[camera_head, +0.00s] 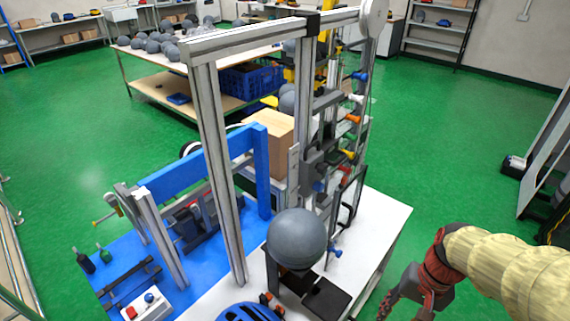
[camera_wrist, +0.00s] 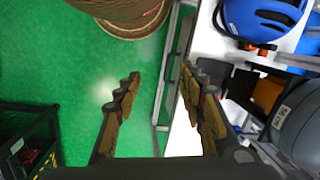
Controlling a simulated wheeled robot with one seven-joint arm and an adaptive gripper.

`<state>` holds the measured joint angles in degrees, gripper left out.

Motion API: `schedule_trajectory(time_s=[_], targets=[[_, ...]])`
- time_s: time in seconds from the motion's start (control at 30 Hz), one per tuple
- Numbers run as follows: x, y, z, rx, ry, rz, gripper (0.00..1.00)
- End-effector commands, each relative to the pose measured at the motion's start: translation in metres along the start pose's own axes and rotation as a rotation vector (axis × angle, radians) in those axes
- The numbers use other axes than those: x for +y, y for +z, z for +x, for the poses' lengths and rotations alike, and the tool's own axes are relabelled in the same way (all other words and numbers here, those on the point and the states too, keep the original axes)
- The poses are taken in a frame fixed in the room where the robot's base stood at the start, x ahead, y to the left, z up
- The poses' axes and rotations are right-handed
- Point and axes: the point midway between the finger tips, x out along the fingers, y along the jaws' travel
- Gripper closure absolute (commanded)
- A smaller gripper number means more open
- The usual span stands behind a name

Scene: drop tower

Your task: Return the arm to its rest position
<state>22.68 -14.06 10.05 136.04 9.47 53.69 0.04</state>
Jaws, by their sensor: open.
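My gripper (camera_head: 408,300) is at the lower right of the head view, held out over the green floor beside the drop tower's white table. My tan-sleeved arm reaches in from the right edge. In the wrist view my gripper (camera_wrist: 160,80) shows both fingers spread apart with nothing between them. Green floor and the table's metal frame lie beyond the fingers. The drop tower (camera_head: 224,160) stands to the left of my gripper, apart from it.
A grey headform (camera_head: 297,238) sits at the tower's foot, near a blue helmet (camera_head: 250,313). The white table (camera_head: 385,222) lies close to my gripper. A dark rack (camera_head: 550,165) stands at the right.

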Motion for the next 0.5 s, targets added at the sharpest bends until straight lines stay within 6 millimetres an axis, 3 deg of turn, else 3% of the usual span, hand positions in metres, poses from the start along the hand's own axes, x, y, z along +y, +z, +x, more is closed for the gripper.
schedule_trajectory(time_s=[0.27,0.5], targets=[[-0.021,0.012,-0.063,0.264,0.083,-0.250,0.60],[-0.052,0.037,-0.113,0.457,0.069,-0.412,0.60]])
